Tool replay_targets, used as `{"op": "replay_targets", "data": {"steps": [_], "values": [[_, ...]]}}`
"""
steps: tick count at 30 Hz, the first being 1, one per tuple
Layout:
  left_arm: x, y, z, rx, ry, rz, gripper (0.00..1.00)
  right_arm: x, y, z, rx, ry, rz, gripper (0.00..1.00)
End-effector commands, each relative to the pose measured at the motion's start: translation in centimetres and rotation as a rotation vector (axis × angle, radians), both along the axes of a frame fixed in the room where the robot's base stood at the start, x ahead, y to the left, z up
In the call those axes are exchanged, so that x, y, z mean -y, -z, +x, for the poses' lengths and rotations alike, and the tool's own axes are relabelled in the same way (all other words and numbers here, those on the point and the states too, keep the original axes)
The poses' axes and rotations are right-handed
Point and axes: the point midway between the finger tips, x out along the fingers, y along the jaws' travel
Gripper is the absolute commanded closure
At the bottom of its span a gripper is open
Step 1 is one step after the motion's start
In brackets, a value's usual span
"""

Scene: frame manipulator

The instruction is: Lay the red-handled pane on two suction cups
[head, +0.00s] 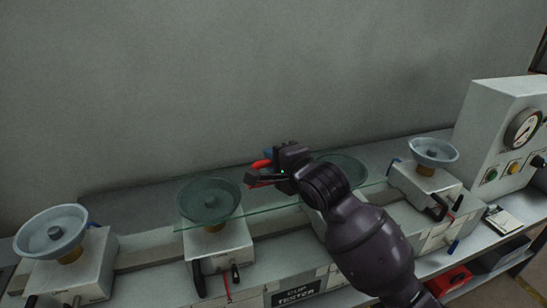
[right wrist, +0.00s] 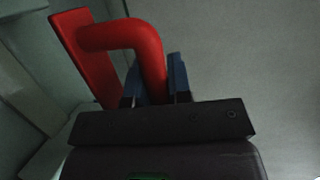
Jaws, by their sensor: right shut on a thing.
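The clear glass pane (head: 270,208) spans over the two middle suction cups, which show through it: the left middle cup (head: 205,195) and the right middle cup (head: 352,172). I cannot tell whether the glass touches them. My right gripper (head: 263,174) is shut on the pane's red handle (head: 261,163). In the right wrist view, the red handle (right wrist: 150,50) is between the blue finger pads of my right gripper (right wrist: 156,85). My right arm hides part of the pane and of the right middle cup's base. My left gripper is not in view.
An outer cup (head: 52,225) stands uncovered at the left and another (head: 433,148) at the right. Each cup sits on a white block along a rail. A gauge box (head: 505,125) stands at the right end. A plain grey wall (head: 250,80) rises behind.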

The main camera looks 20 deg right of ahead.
Motion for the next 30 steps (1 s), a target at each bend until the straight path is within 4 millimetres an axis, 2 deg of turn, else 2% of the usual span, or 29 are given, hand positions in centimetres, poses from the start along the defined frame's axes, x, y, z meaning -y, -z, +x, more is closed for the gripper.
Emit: {"op": "replay_targets", "data": {"steps": [12,13,18,19,30], "values": [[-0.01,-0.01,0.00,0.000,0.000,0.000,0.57,-0.04,-0.06,0.01,0.007,-0.001,0.002,1.00],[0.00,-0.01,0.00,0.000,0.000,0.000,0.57,-0.05,-0.06,0.01,0.007,-0.001,0.002,0.80],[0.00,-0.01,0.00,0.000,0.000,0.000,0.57,-0.03,0.02,0.01,0.005,-0.001,0.002,0.54],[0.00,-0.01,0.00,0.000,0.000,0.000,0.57,-0.03,0.04,0.00,0.005,-0.001,0.002,0.51],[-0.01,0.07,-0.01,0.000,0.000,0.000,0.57,0.13,0.25,-0.52,-0.002,0.000,0.001,0.51]]}}
